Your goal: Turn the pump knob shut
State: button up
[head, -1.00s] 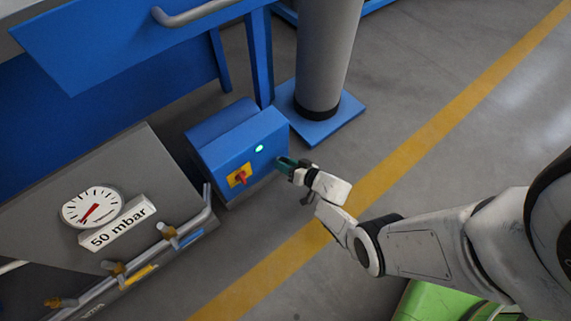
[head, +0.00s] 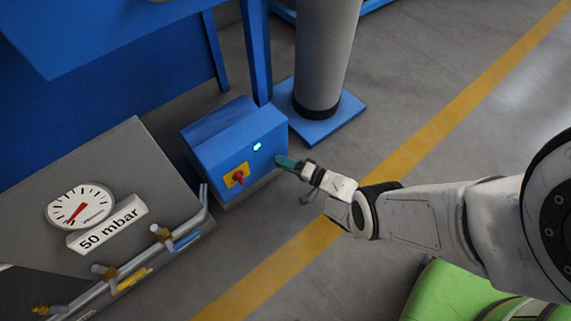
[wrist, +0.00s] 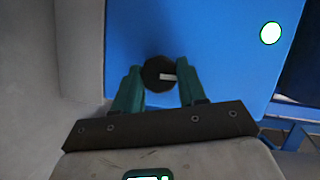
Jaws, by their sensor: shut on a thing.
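The pump knob (wrist: 152,68) is a round black knob with a white mark, on the blue pump box (head: 225,150). In the wrist view the mark points to the right. My gripper (wrist: 160,76) has its green fingers on either side of the knob and is shut on it. In the head view my gripper (head: 285,162) reaches the box's right side from the right, and the knob is hidden there.
The box carries a lit green lamp (head: 257,146) and a red switch on a yellow plate (head: 237,176). A gauge (head: 80,207) labelled 50 mbar and pipes with valves stand at left. A grey column (head: 325,60) stands behind. Open floor lies right.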

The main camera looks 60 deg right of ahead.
jog(key=shift+m, duration=0.3)
dwell(0.5)
jog(key=o, duration=1.1)
jog(key=shift+c, duration=0.2)
jog(key=s+d+p, duration=0.1)
jog(key=s+p, duration=0.1)
jog(key=s, duration=0.8)
jog(key=shift+s+r+p, duration=0.35)
jog(key=shift+r, duration=0.1)
jog(key=shift+d, duration=0.1)
